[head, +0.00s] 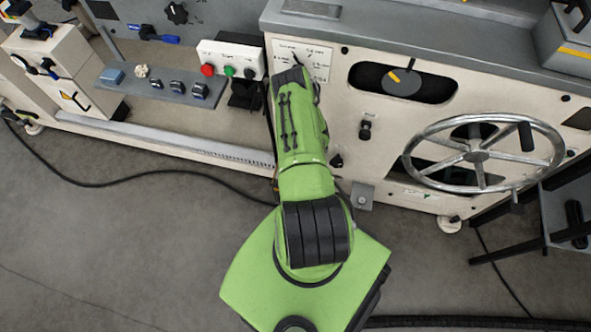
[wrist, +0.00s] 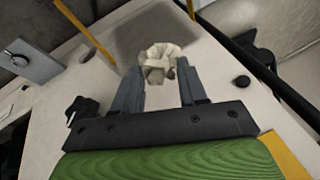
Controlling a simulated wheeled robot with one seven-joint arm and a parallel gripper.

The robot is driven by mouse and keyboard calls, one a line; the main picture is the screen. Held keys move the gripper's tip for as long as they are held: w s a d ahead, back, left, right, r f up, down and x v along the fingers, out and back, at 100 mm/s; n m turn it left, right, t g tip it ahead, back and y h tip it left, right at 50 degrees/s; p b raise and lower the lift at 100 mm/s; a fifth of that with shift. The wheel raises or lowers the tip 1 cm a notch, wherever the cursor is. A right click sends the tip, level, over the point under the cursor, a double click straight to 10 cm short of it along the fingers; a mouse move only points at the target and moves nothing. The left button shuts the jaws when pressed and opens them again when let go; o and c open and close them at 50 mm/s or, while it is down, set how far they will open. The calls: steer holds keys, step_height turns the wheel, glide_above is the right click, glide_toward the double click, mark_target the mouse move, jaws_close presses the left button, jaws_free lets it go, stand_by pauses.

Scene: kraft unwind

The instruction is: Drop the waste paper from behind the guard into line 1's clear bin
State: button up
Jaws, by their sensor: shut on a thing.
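The waste paper (wrist: 158,56) is a crumpled cream-white ball in the wrist view, at the tips of my gripper (wrist: 160,76). My gripper is shut on it, with one grey finger on each side. Behind the paper is a pale panel with a dark grey patch. In the head view my green arm reaches up to the machine front, and its far end hides my gripper and the paper. I cannot make out a clear bin or the guard in either view.
A large handwheel (head: 478,154) sticks out at the right. A control box (head: 229,62) with red and green buttons is just left of my arm. A grey shelf (head: 160,93) holds small items, including a beige lump (head: 142,71).

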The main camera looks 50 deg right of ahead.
steer(key=shift+f, duration=0.65)
steer(key=o, duration=1.1)
steer(key=shift+r, duration=0.1)
steer(key=p+v, duration=0.6)
steer(key=v, duration=0.9)
steer(key=shift+s+r, duration=0.15)
steer(key=shift+r, duration=0.2)
steer(key=shift+a, duration=0.15)
